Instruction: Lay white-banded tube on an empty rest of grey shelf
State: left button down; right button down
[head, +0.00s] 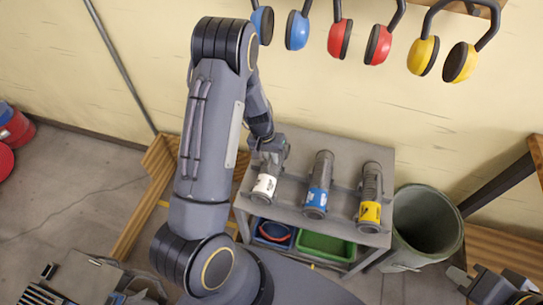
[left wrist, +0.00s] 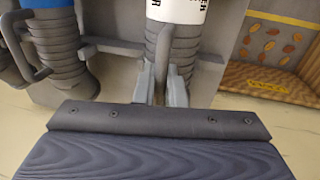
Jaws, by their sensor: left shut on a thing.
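The white-banded tube (head: 264,187) is at the left end of the grey shelf (head: 290,215), its white band toward the front. My left gripper (head: 268,150) is at its back end. In the left wrist view the grey fingers (left wrist: 162,83) are shut on the tube's dark handle, with the ribbed body and white band (left wrist: 178,10) beyond. I cannot tell whether the tube touches the shelf. A blue-banded tube (head: 318,185) and a yellow-banded tube (head: 370,197) lie to its right. My right gripper (head: 490,285) is at the lower right, away from the shelf; its fingers are unclear.
A blue bin (head: 272,233) and a green bin (head: 325,246) sit under the shelf top. A grey-green barrel (head: 428,225) stands close on the right. Ear muffs (head: 340,38) hang on the wall above. Wooden benches (head: 147,195) stand on both sides.

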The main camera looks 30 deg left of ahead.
pick_arm(q)
jog(key=c, duration=1.4)
grip_release()
jog(key=shift+c, duration=0.2)
jog(key=shift+r, duration=0.1)
notch_tip(320, 180, up, 8)
jog(key=a, duration=0.1)
jog(key=shift+s+a+f, duration=0.2)
jog(key=shift+a+f, duration=0.05)
